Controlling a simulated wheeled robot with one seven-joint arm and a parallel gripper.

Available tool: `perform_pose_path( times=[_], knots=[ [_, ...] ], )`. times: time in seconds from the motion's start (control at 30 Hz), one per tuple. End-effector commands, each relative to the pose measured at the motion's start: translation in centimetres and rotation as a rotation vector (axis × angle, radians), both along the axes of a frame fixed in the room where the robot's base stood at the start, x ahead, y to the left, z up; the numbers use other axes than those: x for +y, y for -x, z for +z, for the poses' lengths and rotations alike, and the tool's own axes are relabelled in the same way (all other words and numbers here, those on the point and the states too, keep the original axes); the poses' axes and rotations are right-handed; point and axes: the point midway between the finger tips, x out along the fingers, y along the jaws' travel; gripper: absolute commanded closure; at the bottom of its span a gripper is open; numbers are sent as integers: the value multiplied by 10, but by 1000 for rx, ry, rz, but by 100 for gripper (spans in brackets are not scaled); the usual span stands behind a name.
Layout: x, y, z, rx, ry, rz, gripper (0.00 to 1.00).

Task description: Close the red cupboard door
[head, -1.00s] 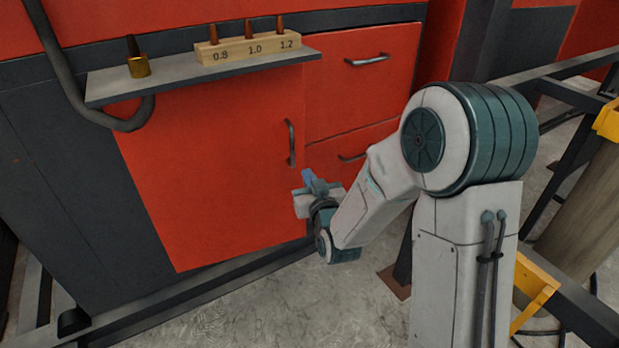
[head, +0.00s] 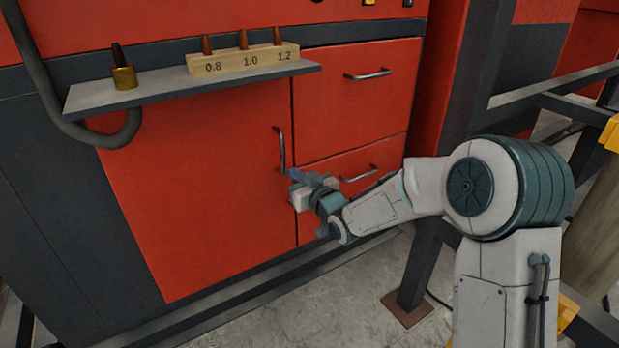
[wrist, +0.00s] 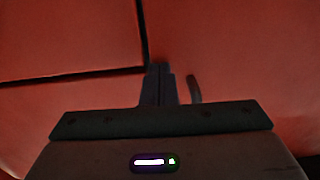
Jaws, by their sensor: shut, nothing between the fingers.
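The red cupboard door (head: 205,190) fills the lower left of the cabinet in the head view. It looks flush, or nearly so, with the cabinet front, with a thin dark seam along its right edge. Its vertical metal handle (head: 281,150) is near that edge. My gripper (head: 292,174) is shut and empty, with its tips just below the handle, at or very near the door's right edge. In the wrist view the shut fingers (wrist: 158,70) point at the seam between red panels, with a dark handle (wrist: 194,88) beside them. Whether the tips touch is unclear.
Two red drawers (head: 355,100) with metal handles are right of the door. A grey shelf (head: 160,90) above it carries a brass piece (head: 124,77) and a wooden block (head: 243,60) with copper tips. A dark steel post (head: 425,260) stands to the right. Concrete floor is free in front.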

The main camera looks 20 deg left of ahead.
Motion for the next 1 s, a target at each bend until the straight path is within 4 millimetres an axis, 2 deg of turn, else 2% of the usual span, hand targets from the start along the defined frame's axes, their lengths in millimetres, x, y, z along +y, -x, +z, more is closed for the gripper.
perform_pose_path(
  times=[0.03, 0.37, 0.57, 0.8, 1.0],
  knots=[
    [6, -1, 8, -13, -13, 5, 100],
    [2, 5, 9, -15, -15, 9, 100],
    [-27, 24, 6, -12, -8, 6, 100],
    [-66, 59, 6, -7, -5, 6, 100],
    [-90, 83, 5, -5, -5, 7, 100]
  ],
)
